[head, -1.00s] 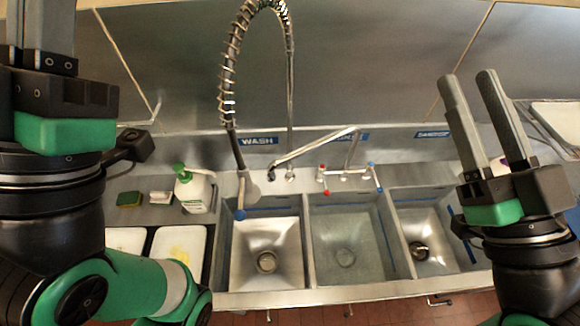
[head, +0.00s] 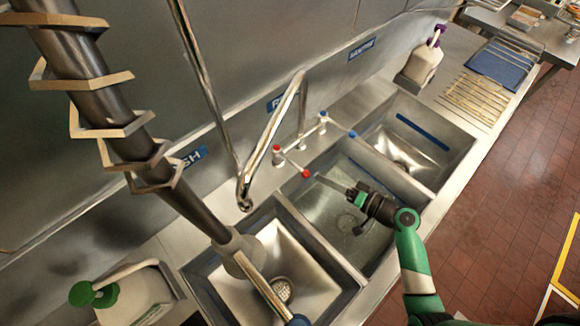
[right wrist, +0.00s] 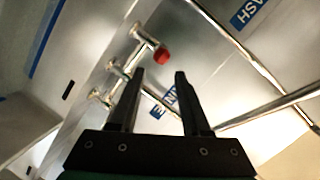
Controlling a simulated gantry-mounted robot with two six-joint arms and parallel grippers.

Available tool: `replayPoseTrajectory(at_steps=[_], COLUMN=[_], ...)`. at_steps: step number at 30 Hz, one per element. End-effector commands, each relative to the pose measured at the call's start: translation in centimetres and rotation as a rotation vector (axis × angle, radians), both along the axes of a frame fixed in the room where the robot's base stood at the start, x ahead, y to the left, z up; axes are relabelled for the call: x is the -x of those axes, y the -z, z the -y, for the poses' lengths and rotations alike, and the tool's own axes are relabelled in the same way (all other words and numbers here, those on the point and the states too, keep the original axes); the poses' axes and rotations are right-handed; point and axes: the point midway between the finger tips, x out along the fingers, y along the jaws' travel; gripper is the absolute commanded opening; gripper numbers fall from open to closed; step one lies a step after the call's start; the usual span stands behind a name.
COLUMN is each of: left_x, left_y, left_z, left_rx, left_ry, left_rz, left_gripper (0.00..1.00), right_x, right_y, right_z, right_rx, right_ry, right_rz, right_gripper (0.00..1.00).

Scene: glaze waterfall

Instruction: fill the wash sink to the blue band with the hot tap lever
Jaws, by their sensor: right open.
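The wash sink (head: 318,277) is the nearest basin in the head view. Its drain shows and I see no water in it; I cannot make out a blue band on its walls. The hot tap lever (head: 305,173) has a red tip and points out over the edge of the rinse sink. Its red tip (right wrist: 161,56) shows in the right wrist view just beyond and between my fingertips. My right gripper (head: 322,181) is open, its fingers close to the red tip; I cannot tell whether they touch it. My left gripper is out of view.
The spout (head: 270,135) ends near the wash sink's back corner. A coiled spray hose (head: 150,165) hangs at left. The rinse sink (head: 375,250) lies under my right arm. The sanitize sink (head: 440,178) and blue-tipped lever (head: 352,134) are farther right. A green-topped jug (head: 135,300) stands front left.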

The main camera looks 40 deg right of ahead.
Motion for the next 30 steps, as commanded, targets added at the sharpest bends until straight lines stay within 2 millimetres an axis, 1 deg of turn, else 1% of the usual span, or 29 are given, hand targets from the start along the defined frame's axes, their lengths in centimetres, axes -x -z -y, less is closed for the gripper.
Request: replayPoseTrajectory(at_steps=[4,7,8,9,10,15,18,22,30], left_x=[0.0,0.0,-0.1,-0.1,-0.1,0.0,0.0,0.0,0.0], left_y=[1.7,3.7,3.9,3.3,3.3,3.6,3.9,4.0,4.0], left_z=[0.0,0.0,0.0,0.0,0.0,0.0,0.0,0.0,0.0], left_rx=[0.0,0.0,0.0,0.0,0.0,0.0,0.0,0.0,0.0], left_ry=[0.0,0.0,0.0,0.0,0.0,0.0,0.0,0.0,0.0], left_rz=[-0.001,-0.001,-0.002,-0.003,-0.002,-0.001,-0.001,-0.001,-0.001], left_gripper=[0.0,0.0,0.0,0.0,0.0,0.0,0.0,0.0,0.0], right_x=[-1.2,-2.7,-3.3,-4.3,-5.0,-8.6,-10.1,-11.1,-11.2], right_y=[0.8,1.4,1.3,0.9,1.0,1.8,2.2,2.4,2.3], right_z=[-0.2,-0.6,-0.7,-0.8,-1.0,-1.5,-1.7,-1.8,-1.8], right_rx=[0.005,0.007,0.007,0.003,0.002,0.003,0.003,0.002,0.002], right_ry=[-0.006,-0.008,-0.008,-0.009,-0.008,-0.006,-0.005,-0.003,-0.003], right_rz=[0.0,0.004,0.004,0.002,0.001,0.002,0.001,0.001,0.002], right_gripper=[0.47,0.47,0.47,0.47,0.47,0.47,0.47,0.47,0.47])
